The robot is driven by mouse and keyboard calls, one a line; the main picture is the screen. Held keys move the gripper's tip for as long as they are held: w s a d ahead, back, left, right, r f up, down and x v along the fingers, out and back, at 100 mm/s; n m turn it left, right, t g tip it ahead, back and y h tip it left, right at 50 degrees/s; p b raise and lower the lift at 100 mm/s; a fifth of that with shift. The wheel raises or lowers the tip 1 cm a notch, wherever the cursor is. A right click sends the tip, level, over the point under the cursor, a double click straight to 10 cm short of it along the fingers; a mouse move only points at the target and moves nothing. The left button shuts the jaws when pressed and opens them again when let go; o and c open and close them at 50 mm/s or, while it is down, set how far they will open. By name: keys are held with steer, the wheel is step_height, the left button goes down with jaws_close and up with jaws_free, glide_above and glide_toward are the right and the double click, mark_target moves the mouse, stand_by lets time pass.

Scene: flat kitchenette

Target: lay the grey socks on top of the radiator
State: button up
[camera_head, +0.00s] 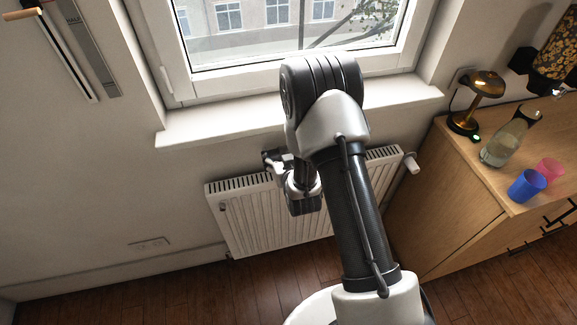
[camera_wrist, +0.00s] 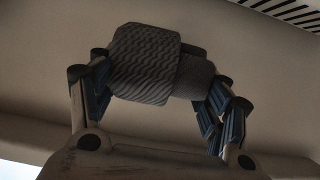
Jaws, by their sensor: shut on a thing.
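The grey socks (camera_wrist: 146,65), a dark ribbed folded bundle, show in the wrist view between the two fingers of my gripper (camera_wrist: 163,84). The fingers are shut on the bundle from both sides. In the head view my gripper (camera_head: 275,162) is at the wall, close to the back top edge of the white radiator (camera_head: 262,222), left of its middle. I cannot clearly make out the socks there. The radiator's top grille (camera_wrist: 290,12) shows in the upper right corner of the wrist view, apart from the socks. My arm hides part of the radiator.
A white window sill (camera_head: 220,125) juts out above the radiator. A valve (camera_head: 412,163) sits at the radiator's right end. A wooden cabinet (camera_head: 460,185) on the right bears a lamp (camera_head: 485,85), a bottle (camera_head: 503,142), a blue cup (camera_head: 526,186) and a pink cup (camera_head: 550,169).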

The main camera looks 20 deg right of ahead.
steer(key=shift+f+b, duration=0.9)
steer(key=shift+f, duration=1.9)
steer(key=shift+f, duration=0.15)
steer(key=o, duration=1.1)
